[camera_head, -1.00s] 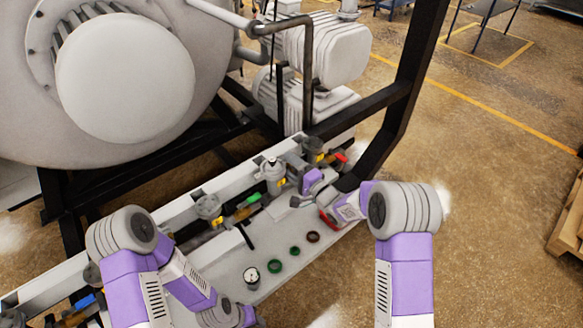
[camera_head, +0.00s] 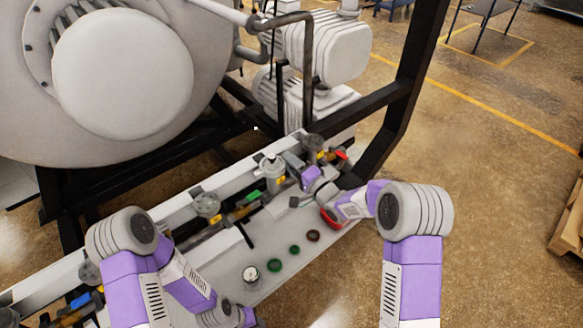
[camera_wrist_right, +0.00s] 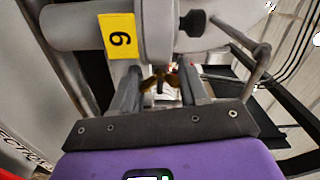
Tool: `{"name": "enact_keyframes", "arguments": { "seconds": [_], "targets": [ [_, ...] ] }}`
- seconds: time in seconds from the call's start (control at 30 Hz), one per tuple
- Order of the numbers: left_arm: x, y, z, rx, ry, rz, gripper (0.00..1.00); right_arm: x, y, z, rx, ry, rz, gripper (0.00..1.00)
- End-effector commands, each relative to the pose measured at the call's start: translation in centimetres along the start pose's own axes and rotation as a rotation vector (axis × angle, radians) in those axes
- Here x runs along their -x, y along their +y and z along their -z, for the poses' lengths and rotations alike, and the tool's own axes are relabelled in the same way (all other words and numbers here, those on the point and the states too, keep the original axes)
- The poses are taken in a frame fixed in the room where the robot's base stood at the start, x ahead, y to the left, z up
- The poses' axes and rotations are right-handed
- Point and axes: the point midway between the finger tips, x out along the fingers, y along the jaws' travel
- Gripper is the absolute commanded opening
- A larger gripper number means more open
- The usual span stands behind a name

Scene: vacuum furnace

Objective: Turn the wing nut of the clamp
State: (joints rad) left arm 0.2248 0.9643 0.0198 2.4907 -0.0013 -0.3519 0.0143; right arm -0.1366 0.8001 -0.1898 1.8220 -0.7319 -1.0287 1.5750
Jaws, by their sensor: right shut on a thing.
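My right gripper (camera_head: 291,161) reaches in from the right among the fittings on the rail. In the right wrist view its two fingers (camera_wrist_right: 162,88) are closed around a small brass-coloured part, which looks like the wing nut (camera_wrist_right: 160,78). They sit just below a grey pipe fitting with a yellow number tag (camera_wrist_right: 117,36). The clamp body is mostly hidden and cannot be told apart from the fitting. My left gripper (camera_head: 248,317) is low in the head view, partly cut off at the bottom edge; its fingers are not clear.
A pale bench shelf (camera_head: 225,258) holds a round gauge (camera_head: 251,274), green rings (camera_head: 275,265) and a brown ring (camera_head: 313,236). Valves with a green handle (camera_head: 252,197) and a red handle (camera_head: 342,154) line the rail. A black frame post (camera_head: 415,80) stands behind my right arm.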

Motion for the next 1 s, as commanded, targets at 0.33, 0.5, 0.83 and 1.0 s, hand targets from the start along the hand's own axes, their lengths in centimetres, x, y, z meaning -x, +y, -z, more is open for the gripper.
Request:
{"name": "enact_keyframes", "arguments": {
  "seconds": [0.33, 0.5, 0.83, 1.0],
  "targets": [
    [-0.78, -0.29, 0.03, 0.0, 0.0, 0.0, 0.43, 0.02, 0.01, 0.05, 0.082, 0.001, -0.001, 0.14],
    [-0.77, -0.29, 0.04, 0.0, 0.0, 0.0, 0.43, 0.02, 0.01, 0.05, 0.081, 0.001, -0.001, 0.53],
    [-0.77, -0.29, 0.04, 0.0, 0.0, 0.0, 0.43, 0.02, 0.02, 0.03, 0.08, 0.001, -0.001, 0.7],
    [-0.69, -0.26, 0.04, 0.0, 0.0, 0.0, 0.43, 0.79, 0.01, 0.1, 0.079, 0.002, -0.002, 0.7]
  ]
}}
